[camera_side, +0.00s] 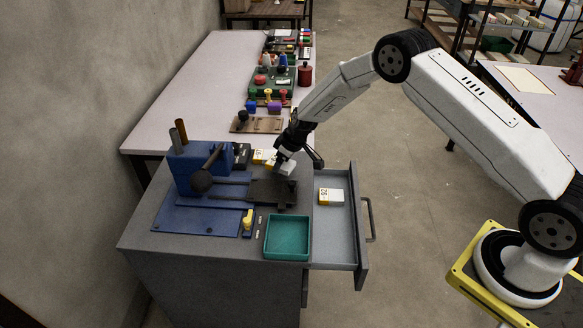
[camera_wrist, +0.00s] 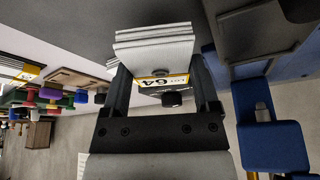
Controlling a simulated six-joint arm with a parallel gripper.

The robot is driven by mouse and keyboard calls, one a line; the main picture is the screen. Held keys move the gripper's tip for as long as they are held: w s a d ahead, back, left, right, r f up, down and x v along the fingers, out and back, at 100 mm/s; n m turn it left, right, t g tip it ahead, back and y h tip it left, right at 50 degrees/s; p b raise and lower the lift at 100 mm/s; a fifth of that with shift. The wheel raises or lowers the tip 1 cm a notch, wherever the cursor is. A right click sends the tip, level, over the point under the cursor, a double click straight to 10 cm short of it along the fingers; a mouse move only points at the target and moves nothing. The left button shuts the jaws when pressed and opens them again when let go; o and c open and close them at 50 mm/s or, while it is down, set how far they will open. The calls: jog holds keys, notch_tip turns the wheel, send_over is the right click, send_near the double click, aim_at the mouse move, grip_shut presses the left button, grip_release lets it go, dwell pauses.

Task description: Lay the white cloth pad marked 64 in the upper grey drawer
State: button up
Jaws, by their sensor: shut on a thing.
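My gripper (camera_side: 282,156) is shut on a white cloth pad (camera_side: 288,168) above the grey cabinet top, near a dark plate. In the wrist view my gripper (camera_wrist: 160,95) has its two dark fingers on either side of the pad (camera_wrist: 155,48). The pad is a layered white stack with a yellow-and-white label reading 64. The upper grey drawer (camera_side: 335,245) is pulled open to the right of the cabinet. Another white pad with a yellow label (camera_side: 331,196) lies in its back part; the front part is bare.
A blue hand press (camera_side: 196,170) with a dark lever stands left of my gripper. A teal tray (camera_side: 287,238) sits at the cabinet's front right. Another white-and-yellow pad (camera_side: 262,156) lies behind the plate (camera_side: 275,193). A long table (camera_side: 190,85) with stamps is behind.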

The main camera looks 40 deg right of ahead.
jog(key=s+r, duration=1)
jog(key=s, duration=0.4)
jog(key=shift+a, duration=0.1)
jog(key=shift+s+r, duration=0.1)
jog(key=shift+s, duration=0.05)
dwell(0.6)
jog(key=s+r+m+h, duration=0.1)
jog(key=s+r+m, duration=0.3)
jog(key=s, duration=0.2)
jog(key=shift+s+a+r+h, duration=0.25)
jog(key=shift+s+a+h, duration=0.05)
jog(key=shift+a+h, duration=0.1)
dwell(0.4)
dwell(0.5)
